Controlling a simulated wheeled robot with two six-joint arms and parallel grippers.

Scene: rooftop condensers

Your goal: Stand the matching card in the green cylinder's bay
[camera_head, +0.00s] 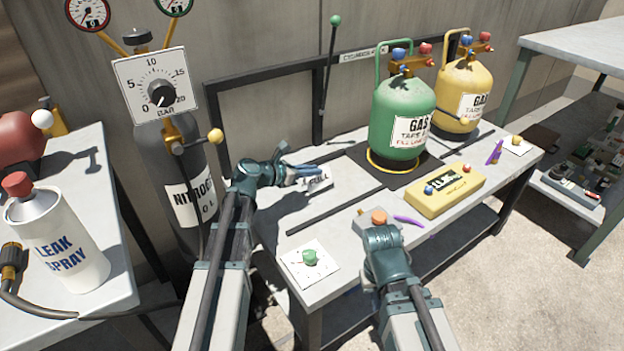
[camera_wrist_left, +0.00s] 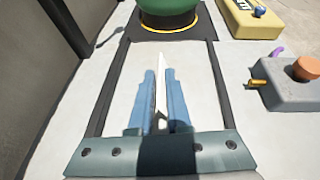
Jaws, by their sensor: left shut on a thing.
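The green gas cylinder (camera_head: 402,112) stands upright on a dark mat with a yellow ring around its base, on the workbench; its base also shows in the left wrist view (camera_wrist_left: 168,14). My left gripper (camera_head: 305,174) is shut on a white card (camera_head: 319,185), whose partly hidden lettering seems to read "FULL". In the left wrist view the card (camera_wrist_left: 161,85) stands edge-on between the blue fingers. It is held over the bay in front of the green cylinder, between dark rails (camera_wrist_left: 222,85). My right gripper (camera_head: 383,238) is at the bench's front edge by a grey box; its fingertips are hidden.
The grey box with an orange knob (camera_head: 379,217) and a yellow meter (camera_head: 446,191) sit along the front. A yellow cylinder (camera_head: 465,92) stands behind right. A plate with a green knob (camera_head: 309,261) lies front left. The nitrogen cylinder (camera_head: 186,190) stands left of the bench.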

